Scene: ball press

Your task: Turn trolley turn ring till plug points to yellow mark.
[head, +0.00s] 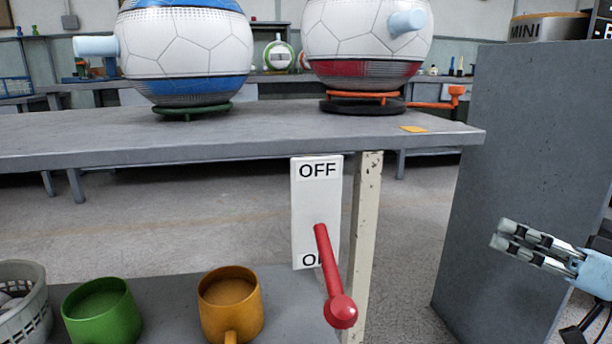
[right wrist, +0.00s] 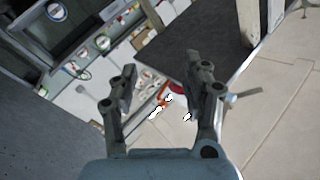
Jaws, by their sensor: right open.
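A white ball with a red band (head: 366,40) sits on an orange ring (head: 362,96) over a dark round base (head: 362,108) on the grey table. An orange handle (head: 440,104) reaches out from the ring to the right. The ball's light-blue plug (head: 407,22) points to the right and toward me. A yellow mark (head: 413,129) lies on the table, right of the base and nearer its front edge. My right gripper (head: 502,234) is open and empty, below table height at the right, well away from the ring. Its parted fingers show in the right wrist view (right wrist: 162,75). My left gripper is out of view.
A white-and-blue ball (head: 185,50) on a green ring stands at the left. A red lever (head: 335,270) on an OFF panel (head: 317,172) is below the table. A grey block (head: 540,130) rises at the right. Green (head: 102,312) and orange (head: 230,304) mugs stand low in front.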

